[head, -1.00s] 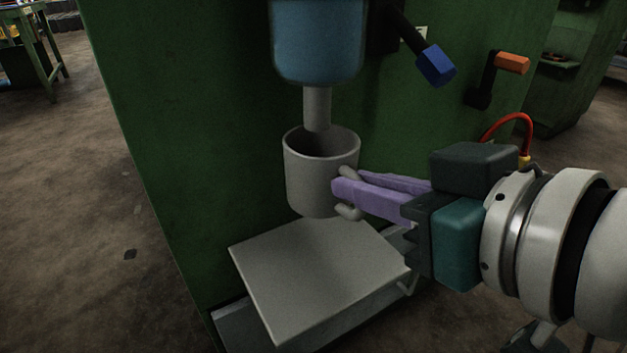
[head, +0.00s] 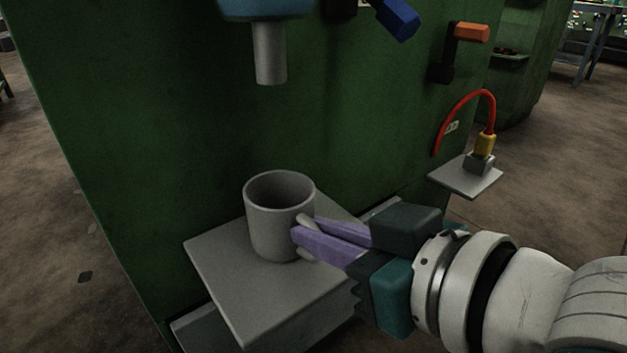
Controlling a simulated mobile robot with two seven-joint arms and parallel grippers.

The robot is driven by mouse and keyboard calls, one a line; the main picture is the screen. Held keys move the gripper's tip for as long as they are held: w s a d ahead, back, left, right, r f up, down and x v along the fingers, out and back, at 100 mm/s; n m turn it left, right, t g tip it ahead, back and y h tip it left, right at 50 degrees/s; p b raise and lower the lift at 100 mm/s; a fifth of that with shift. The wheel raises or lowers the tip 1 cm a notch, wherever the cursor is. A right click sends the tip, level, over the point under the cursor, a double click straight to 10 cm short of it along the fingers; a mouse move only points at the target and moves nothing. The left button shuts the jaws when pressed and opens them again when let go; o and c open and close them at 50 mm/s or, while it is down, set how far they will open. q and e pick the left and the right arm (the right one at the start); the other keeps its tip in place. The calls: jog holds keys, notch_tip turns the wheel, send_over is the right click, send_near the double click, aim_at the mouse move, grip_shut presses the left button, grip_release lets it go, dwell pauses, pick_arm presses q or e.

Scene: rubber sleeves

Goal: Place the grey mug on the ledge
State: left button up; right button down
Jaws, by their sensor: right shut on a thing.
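The grey mug (head: 271,222) is upright over the grey ledge (head: 225,270), near its back middle. Its base looks to be on or just above the ledge surface; I cannot tell which. My right gripper (head: 303,232), with purple fingers, comes from the right and is shut on the mug's handle, which the fingers partly hide. The mug's opening faces up. My left gripper is not in view.
A blue dispenser with a grey spout (head: 270,55) hangs above the mug on the green cabinet (head: 140,130). A blue-tipped lever (head: 398,20) and an orange-handled crank (head: 471,33) stick out at right. A small plate (head: 466,181) carries a red cable (head: 462,97).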

jog(key=c, duration=1.4)
grip_release()
jog(key=shift+f, duration=0.15)
jog(key=o, duration=0.5)
jog(key=shift+r, duration=0.3)
jog(key=p+v, duration=0.6)
jog(key=v, duration=0.6)
jog(key=s+d+f+m+g+h, duration=0.1)
jog(key=s+d+g+h, duration=0.1)
jog(key=s+d, duration=0.1)
jog(key=s+d+f+m+g+h, duration=0.2)
jog(key=s+d+h, duration=0.1)
jog(key=s, duration=0.1)
jog(key=s+d+f+m+g+h, duration=0.2)
jog(key=s+d+g, duration=0.1)
jog(key=d, duration=0.1)
jog(key=shift+s+f+h+b, duration=0.15)
jog(key=shift+s+h+b, duration=0.15)
jog(key=shift+s+h, duration=0.1)
